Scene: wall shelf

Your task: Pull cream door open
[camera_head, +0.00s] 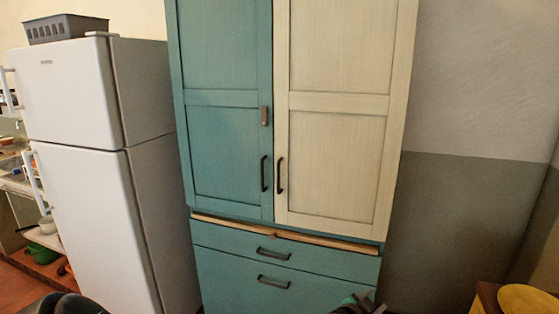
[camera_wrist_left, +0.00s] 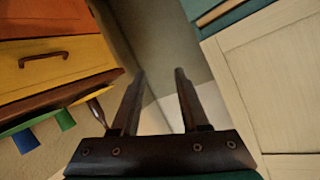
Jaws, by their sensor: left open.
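The cream door (camera_head: 337,160) is the right upper door of a tall teal cabinet (camera_head: 225,262). It looks closed, flush with the teal door beside it. Its dark vertical handle (camera_head: 281,175) is on the door's left edge, low down.
A teal door (camera_head: 228,150) with its own handle adjoins at left. Two teal drawers with dark handles (camera_head: 274,254) lie below. A white fridge (camera_head: 85,180) stands left. An orange and yellow drawer unit (camera_wrist_left: 50,60) shows in the wrist view. Grey wall is right of the cabinet.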

